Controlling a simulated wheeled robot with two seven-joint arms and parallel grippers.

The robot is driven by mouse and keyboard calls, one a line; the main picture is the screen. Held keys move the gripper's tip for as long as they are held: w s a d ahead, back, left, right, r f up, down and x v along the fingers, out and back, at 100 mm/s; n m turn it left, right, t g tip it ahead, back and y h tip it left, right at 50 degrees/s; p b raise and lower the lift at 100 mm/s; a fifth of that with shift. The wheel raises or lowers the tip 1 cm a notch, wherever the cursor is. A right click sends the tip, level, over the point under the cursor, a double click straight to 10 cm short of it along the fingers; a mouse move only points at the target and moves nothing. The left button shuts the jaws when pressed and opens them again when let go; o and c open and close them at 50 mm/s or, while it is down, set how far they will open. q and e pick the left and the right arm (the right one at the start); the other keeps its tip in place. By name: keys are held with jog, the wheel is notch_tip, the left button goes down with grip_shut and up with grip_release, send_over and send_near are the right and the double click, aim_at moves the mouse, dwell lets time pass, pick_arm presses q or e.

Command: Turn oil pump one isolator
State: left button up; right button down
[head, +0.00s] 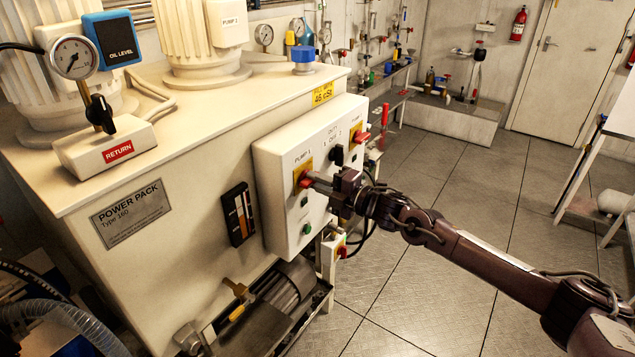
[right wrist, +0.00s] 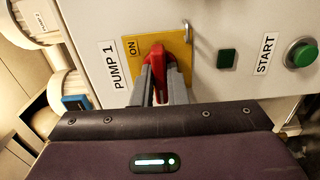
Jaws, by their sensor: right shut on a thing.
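The pump 1 isolator is a red rotary handle (right wrist: 157,62) on a yellow plate (right wrist: 179,45), beside the "PUMP 1" label (right wrist: 115,64), on the white control box (head: 262,160). "ON" is readable on the plate. In the head view the red handle (head: 305,181) shows at the left of the box's front. My right gripper (head: 318,181) reaches it from the right. In the right wrist view its two grey fingers (right wrist: 160,85) are shut on the red handle, one on each side. The handle's lower part is hidden between the fingers. My left gripper is not in view.
A green START button (right wrist: 302,53) is on the same panel. A second yellow plate (head: 356,132) with a red handle is further right on the box. The power pack (head: 200,140) stands behind the box. Open tiled floor (head: 440,210) lies to the right.

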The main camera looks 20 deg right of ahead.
jog(key=shift+m+p, duration=1.2)
jog(key=shift+m, duration=7.7)
jog(key=c, duration=1.4)
grip_release()
jog(key=shift+c, duration=0.2)
